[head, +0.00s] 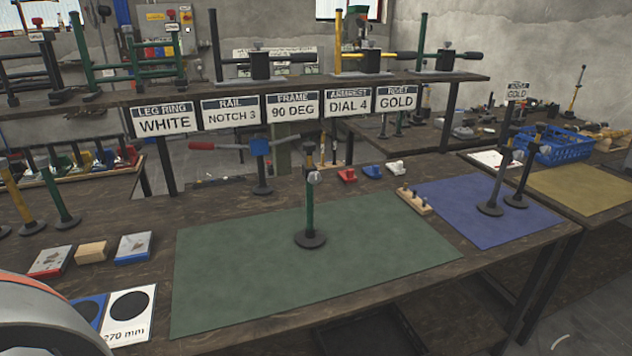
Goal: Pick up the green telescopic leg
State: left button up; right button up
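A green telescopic leg (309,211) stands upright on the green mat (235,285), on a round black foot. It has a grey clamp collar, and its narrower top part is dark with some gold. Another green leg (62,200) with a dark foot stands slightly tilted at the left of the bench, beside a yellow-topped leg (17,192). Neither of my grippers shows in the head view. A rounded white and grey part with a red band at the lower left looks like my own arm, and nothing touches the legs.
A grey leg (494,185) and a black leg (521,180) stand on the blue mat (460,215). A wooden peg block (414,202) lies beside it. A red-handled press (260,160) stands behind the green mat. Small boxes (134,248) lie left. The green mat's front is clear.

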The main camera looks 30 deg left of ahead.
aim_at(310, 237)
jog(key=u, duration=0.7)
jog(key=i+l+u, duration=0.1)
jog(key=u, duration=0.4)
jog(key=i+l+u, duration=0.2)
jog(key=u, duration=0.25)
jog(key=i+l, duration=0.15)
jog(key=l, duration=0.2)
jog(key=i+l, duration=0.2)
jog(key=l, duration=0.15)
jog(key=i+l, duration=0.15)
jog(key=l, duration=0.2)
